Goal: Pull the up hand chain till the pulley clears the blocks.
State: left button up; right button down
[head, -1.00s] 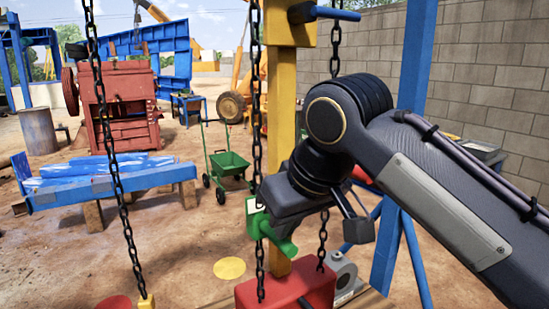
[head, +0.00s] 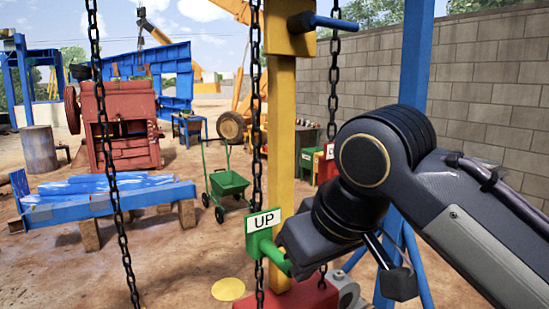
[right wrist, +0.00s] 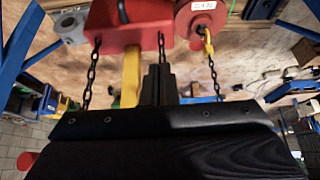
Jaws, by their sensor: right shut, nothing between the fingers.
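The up hand chain (head: 257,130) hangs in front of the yellow post and carries a green tag marked UP (head: 263,222). A green handle (head: 272,252) juts out below the tag. My right gripper (head: 284,252) is beside this handle; its fingertips are mostly hidden in the head view, so contact is unclear. In the right wrist view its fingers (right wrist: 160,85) are together and hold nothing. A red block (right wrist: 130,22) and a round red part (right wrist: 203,18) with a small label show beyond them. I cannot make out the pulley and blocks for sure. My left gripper is out of view.
Another black chain (head: 110,150) hangs at the left, and one (head: 333,85) hangs right of the yellow post (head: 281,130). A blue post (head: 412,60) stands near my right arm. A green cart (head: 228,182) and blue bench (head: 110,195) stand farther back.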

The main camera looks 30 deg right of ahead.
jog(key=shift+s, duration=0.25)
jog(key=shift+r, duration=0.1)
jog(key=s+p+v, duration=0.1)
jog(key=p+v, duration=0.3)
jog(key=v, duration=0.2)
jog(key=shift+f, duration=0.2)
jog(key=shift+d, duration=0.1)
dwell(0.4)
